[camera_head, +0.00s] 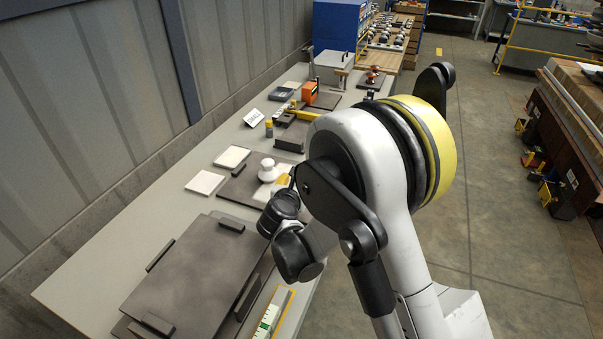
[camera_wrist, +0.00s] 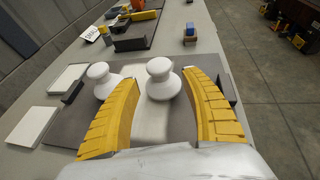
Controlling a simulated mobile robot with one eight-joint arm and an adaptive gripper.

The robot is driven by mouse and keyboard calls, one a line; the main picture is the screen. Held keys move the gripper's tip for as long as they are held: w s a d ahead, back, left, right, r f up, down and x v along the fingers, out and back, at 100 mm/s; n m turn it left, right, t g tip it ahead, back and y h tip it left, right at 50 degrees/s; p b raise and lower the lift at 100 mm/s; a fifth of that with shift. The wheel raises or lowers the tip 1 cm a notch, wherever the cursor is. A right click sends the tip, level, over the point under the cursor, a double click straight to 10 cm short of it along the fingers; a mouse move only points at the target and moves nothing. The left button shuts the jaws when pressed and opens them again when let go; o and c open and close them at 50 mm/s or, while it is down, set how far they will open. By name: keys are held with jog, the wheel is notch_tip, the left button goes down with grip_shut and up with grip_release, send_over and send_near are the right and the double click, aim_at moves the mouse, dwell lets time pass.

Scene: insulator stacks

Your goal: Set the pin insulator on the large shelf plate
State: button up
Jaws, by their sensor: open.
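In the wrist view, a white pin insulator (camera_wrist: 163,82) with a round knob top stands upright between the two yellow fingers of my gripper (camera_wrist: 165,115). A similar white insulator (camera_wrist: 102,82) stands just left, outside the left finger and partly hidden by it. The gripper is open, with gaps visible beside the insulator. In the head view, one white insulator (camera_head: 268,170) shows beside a yellow fingertip of my gripper (camera_head: 284,181); my arm hides the rest. The large dark shelf plate (camera_head: 190,270), with raised edge blocks, lies on the near part of the bench.
The insulators stand on a dark plate (camera_wrist: 65,128) with a pale strip. Two white tiles (camera_head: 206,182) lie to its left. Dark blocks, a white label card (camera_head: 253,118) and an orange device (camera_head: 309,91) stand farther along the grey bench (camera_head: 120,250). A wall borders the left.

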jog(key=d+v, duration=0.1)
jog(key=v, duration=0.5)
jog(key=s+d+r+m+g, duration=0.2)
jog(key=s+d+r+m, duration=0.3)
jog(key=d+m, duration=0.35)
jog(key=s+d+r+m+g, duration=0.2)
jog(key=s+d+r+m, duration=0.2)
jog(key=d+r+m, duration=0.35)
jog(key=s+d+m+g+y, duration=0.1)
jog(key=s+d+m, duration=0.2)
jog(key=s+m, duration=0.6)
jog(key=s+d+m+g+y, duration=0.1)
jog(key=s+d+m, duration=0.2)
jog(key=s+m, duration=0.6)
jog(key=shift+s+f+p, duration=0.25)
jog(key=shift+s+p, duration=0.15)
jog(key=shift+p, duration=0.05)
jog(key=shift+d, duration=0.1)
